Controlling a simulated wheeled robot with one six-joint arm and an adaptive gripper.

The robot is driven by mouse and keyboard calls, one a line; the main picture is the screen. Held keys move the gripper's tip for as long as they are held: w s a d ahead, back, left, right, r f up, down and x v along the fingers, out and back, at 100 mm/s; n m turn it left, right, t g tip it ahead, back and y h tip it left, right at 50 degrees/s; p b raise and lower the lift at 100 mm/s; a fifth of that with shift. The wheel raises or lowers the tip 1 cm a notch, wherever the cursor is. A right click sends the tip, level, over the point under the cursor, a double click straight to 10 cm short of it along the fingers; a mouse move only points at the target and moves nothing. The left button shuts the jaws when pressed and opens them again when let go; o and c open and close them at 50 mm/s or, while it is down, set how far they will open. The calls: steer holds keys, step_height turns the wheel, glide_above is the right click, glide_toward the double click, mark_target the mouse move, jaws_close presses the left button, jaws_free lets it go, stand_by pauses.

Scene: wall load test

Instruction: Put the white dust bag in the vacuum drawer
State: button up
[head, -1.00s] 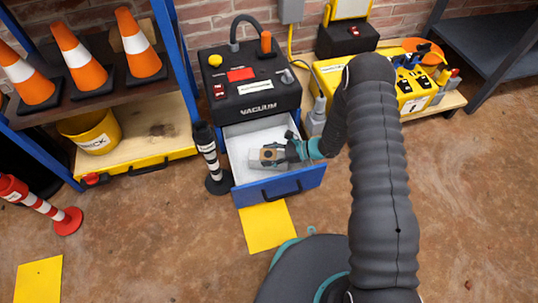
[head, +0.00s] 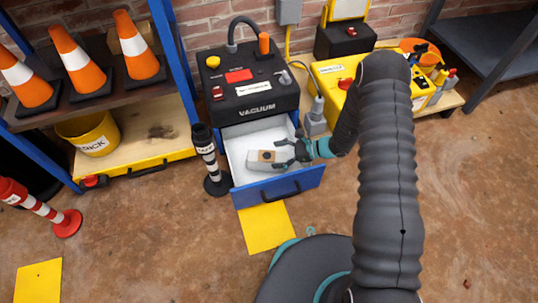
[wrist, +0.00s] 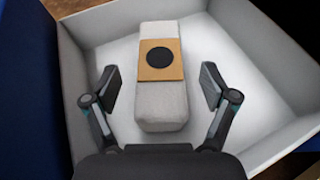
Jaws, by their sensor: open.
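The white dust bag (head: 258,162) lies inside the open vacuum drawer (head: 280,186). In the wrist view the bag (wrist: 162,105) is a pale block with a tan card and a dark round hole on it, resting on the white drawer floor (wrist: 118,60). My gripper (head: 280,155) is open, just right of the bag in the head view. In the wrist view my gripper's fingers (wrist: 161,88) stand apart on either side of the bag, with a gap to each. The drawer is pulled out below the black vacuum unit (head: 252,98).
A black and white striped post (head: 207,160) stands close to the drawer's left side. A grey bottle-like object (head: 317,118) stands at its right. A shelf with orange cones (head: 85,70) is at the left. A yellow floor mark (head: 265,228) lies in front of the drawer.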

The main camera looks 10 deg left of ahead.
steer(key=v, duration=0.8)
steer(key=s+d+r+n+h, duration=0.2)
steer(key=r+n, duration=0.1)
steer(key=r, duration=0.5)
steer(key=s+d+r+n+h, duration=0.2)
steer(key=r+n, duration=0.1)
steer(key=r, duration=0.6)
steer(key=s+d+r+n+h, duration=0.2)
steer(key=s+d+r+n, duration=0.1)
steer(key=r, duration=0.5)
steer(key=s+d+r+n+t+h, duration=0.7)
steer(key=s+d+r, duration=0.5)
steer(key=s+r, duration=0.4)
steer(key=shift+d+t, duration=0.3)
steer(key=shift+d, duration=0.05)
steer(key=shift+s, duration=0.1)
